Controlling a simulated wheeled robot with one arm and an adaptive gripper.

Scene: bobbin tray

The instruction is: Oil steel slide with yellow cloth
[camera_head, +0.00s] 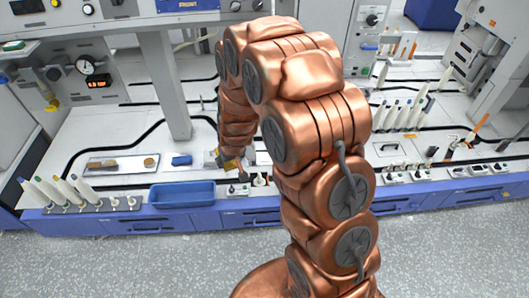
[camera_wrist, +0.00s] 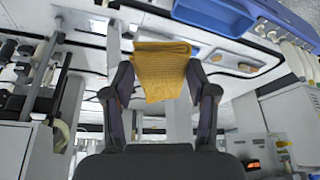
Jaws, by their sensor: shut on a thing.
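The yellow cloth (camera_wrist: 162,68) is a folded, woven-looking piece held between the two dark fingers of my gripper (camera_wrist: 160,84) in the wrist view. In the head view my gripper (camera_head: 234,168) points down over the front of the white bench, just right of a blue block, and a bit of yellow shows at it. My arm partly covers this spot. I cannot clearly make out the steel slide in either view. I cannot tell whether the cloth touches anything below it.
A blue tray (camera_head: 182,194) lies at the bench's front edge. Behind it are a small blue block (camera_head: 181,160) and a flat plate (camera_head: 121,165) with a brown piece and round disc. White bobbins (camera_head: 75,191) stand at front left; more upright tools (camera_head: 402,113) stand at right.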

